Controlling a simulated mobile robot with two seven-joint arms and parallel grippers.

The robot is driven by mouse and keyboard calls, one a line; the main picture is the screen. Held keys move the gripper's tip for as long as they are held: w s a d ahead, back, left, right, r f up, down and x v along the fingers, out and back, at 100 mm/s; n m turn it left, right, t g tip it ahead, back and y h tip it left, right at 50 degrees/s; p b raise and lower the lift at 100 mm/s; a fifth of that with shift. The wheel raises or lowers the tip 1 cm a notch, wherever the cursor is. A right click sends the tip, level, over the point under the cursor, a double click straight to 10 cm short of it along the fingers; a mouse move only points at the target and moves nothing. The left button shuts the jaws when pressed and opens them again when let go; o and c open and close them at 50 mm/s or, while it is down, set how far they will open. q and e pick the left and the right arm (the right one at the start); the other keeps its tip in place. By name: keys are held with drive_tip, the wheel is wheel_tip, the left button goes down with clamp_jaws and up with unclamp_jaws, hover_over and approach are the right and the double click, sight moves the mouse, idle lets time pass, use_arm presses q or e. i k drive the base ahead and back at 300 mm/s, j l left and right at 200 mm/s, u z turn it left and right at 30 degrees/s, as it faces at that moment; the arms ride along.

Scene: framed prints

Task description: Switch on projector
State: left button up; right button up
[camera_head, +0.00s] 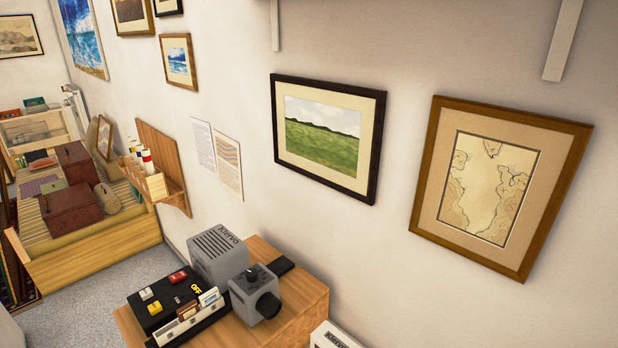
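The projector (218,254) is a grey box with dark vent slots and lettering on its side, standing on a small wooden cabinet. A grey part with a dark round front and a black knob on top (256,294) sits in front of it. A black panel (170,308) beside them carries a red switch (178,276), a white switch (146,293) and a yellow switch (155,308). Yellow lettering on the panel looks like OFF (195,288). Several slides (208,297) stand in a light tray along the panel's front edge. Neither gripper is in view.
The wooden cabinet (305,297) stands against the white wall. Framed prints hang above, including a green landscape (324,132) and a map (490,190). A wooden wall shelf (175,185) juts out at left. A wooden bench with boxes (95,245) stands farther back. Grey floor (90,310) is open between.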

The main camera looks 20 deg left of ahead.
sight(175, 277)
drive_tip(key=i+j+u, duration=0.1)
drive_tip(key=u, duration=1.1)
